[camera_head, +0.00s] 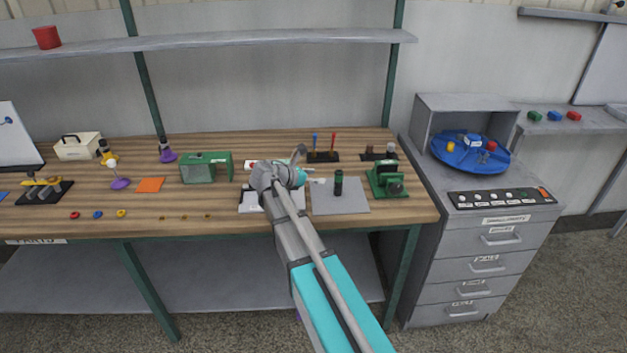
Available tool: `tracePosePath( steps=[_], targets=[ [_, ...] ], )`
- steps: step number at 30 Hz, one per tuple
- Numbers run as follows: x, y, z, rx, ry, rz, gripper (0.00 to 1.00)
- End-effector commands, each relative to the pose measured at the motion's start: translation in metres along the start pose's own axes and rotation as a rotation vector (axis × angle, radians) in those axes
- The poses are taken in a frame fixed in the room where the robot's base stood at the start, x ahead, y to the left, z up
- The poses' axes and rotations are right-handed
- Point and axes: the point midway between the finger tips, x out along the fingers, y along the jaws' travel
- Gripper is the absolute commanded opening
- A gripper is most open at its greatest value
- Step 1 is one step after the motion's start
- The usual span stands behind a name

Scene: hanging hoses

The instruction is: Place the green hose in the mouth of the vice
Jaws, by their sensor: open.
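The green vice (388,182) stands at the right end of the wooden bench, with a dark upper part. I cannot make out a clear green hose. A dark upright cylinder (338,184) stands on the grey mat just left of the vice; whether it is the green hose I cannot tell. My gripper (304,177) is over the bench at the left edge of that mat, left of the cylinder and apart from it. It is small and partly hidden by my wrist, open, with nothing seen held in it.
A grey mat (352,206) lies left of the vice. A rack with blue and red handles (323,156) stands behind it. A green box (205,168) and an orange square (150,184) are farther left. A drawer cabinet (475,265) with a blue round tray (450,152) stands right of the bench.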

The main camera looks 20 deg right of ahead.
Motion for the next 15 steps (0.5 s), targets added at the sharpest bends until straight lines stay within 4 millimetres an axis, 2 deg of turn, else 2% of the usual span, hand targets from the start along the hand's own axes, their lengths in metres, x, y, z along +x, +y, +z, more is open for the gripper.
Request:
tracePosePath(
  steps=[8, 15],
  targets=[
    [-0.001, -0.014, -0.012, 0.101, 0.063, -0.010, 0.71],
    [-0.009, -0.053, -0.049, 0.410, 0.253, -0.076, 0.71]
  ],
)
